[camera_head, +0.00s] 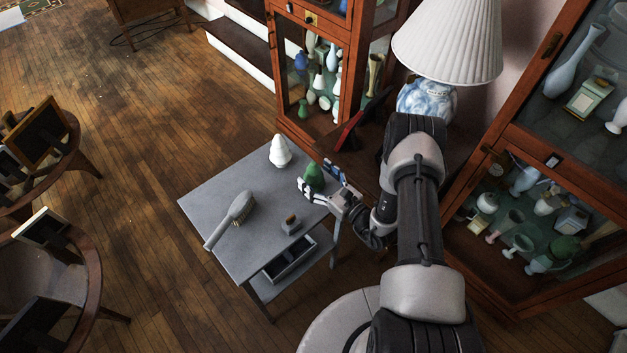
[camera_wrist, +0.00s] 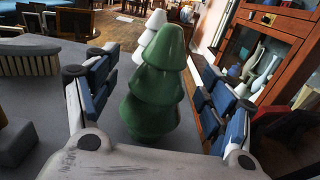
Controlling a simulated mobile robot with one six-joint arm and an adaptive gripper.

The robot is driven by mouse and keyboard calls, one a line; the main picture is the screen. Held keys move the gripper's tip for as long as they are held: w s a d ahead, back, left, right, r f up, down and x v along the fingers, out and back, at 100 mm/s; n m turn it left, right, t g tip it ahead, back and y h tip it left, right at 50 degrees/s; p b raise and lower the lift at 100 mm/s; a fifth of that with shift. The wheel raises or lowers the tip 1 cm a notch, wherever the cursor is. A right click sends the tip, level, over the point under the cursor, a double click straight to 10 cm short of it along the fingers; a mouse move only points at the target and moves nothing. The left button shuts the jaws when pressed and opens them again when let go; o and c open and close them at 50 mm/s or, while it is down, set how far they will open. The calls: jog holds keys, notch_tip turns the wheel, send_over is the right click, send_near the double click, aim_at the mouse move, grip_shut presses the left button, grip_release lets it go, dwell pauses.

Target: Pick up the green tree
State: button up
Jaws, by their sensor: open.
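The green tree (camera_head: 314,175) stands upright near the right edge of a small grey table (camera_head: 225,185). It is a glossy tiered figure. In the wrist view the green tree (camera_wrist: 155,85) stands between the two fingers of my gripper (camera_wrist: 150,95). The fingers are open, with a gap visible on each side of the tree. In the head view my gripper (camera_head: 325,186) reaches in from the right, its fingers around the tree. A white tree (camera_head: 280,151) stands farther back on the table, and it shows behind the green one in the wrist view (camera_wrist: 148,38).
Below the tabletop is an open drawer (camera_head: 291,262). Glass cabinets (camera_head: 278,75) and a lamp (camera_head: 447,40) stand behind and right. Open wooden floor lies left of the table.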

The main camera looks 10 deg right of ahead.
jog(key=shift+w+a, duration=0.4)
jog(key=shift+w, duration=0.2)
jog(key=shift+c, duration=0.4)
jog(key=c, duration=1.2)
